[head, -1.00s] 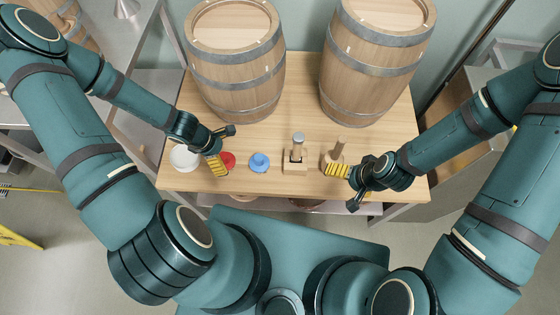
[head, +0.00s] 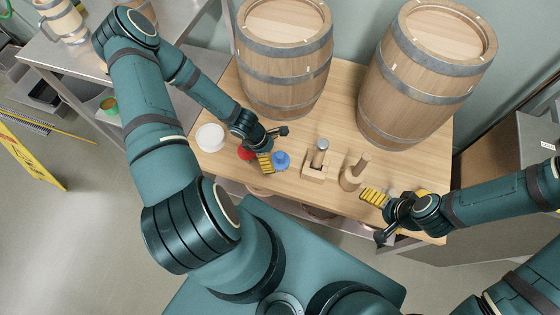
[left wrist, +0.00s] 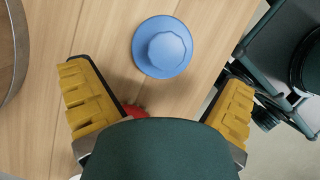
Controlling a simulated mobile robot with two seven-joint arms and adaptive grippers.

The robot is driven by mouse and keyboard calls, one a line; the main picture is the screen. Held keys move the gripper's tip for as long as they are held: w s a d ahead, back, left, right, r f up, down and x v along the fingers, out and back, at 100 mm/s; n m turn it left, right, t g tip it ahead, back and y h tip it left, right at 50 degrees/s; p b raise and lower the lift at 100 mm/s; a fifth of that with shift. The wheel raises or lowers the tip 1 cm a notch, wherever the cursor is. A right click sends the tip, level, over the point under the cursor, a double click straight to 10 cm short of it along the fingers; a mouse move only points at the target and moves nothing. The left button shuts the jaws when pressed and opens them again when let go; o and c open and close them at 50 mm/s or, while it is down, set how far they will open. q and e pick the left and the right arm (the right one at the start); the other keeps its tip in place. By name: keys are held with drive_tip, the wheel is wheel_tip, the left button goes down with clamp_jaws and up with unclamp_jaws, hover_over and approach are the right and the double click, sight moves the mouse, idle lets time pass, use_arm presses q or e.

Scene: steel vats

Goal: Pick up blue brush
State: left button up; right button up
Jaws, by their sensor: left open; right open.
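The blue brush (head: 281,160) stands on the wooden table (head: 408,168), near its front edge. In the left wrist view the blue brush (left wrist: 163,47) shows from above as a round disc with a knob. My left gripper (head: 272,148) is open, with one yellow-padded finger just left of the brush in the head view. In the left wrist view the brush is beyond the spread fingers of my left gripper (left wrist: 160,106), apart from both. My right gripper (head: 377,216) is open and empty over the table's front right part.
A red piece (head: 246,152) sits left of my left gripper, partly hidden, with a white round item (head: 210,137) further left. A wooden holder (head: 315,170) and a wooden handled piece (head: 354,174) stand right of the brush. Two barrels (head: 283,55) (head: 420,75) fill the table's back.

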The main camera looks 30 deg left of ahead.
sight(280, 161)
use_arm(q)
drive_tip(key=shift+d+b+x, duration=0.15)
drive_tip(key=shift+b+x, duration=0.2)
drive_tip(key=shift+x, duration=1.1)
drive_tip(key=shift+d+b+x, duration=0.1)
drive_tip(key=shift+b+x, duration=0.2)
drive_tip(key=shift+x, duration=1.2)
drive_tip(key=shift+r, duration=0.15)
drive_tip(key=c, duration=1.2)
drive_tip(key=shift+c, duration=0.3)
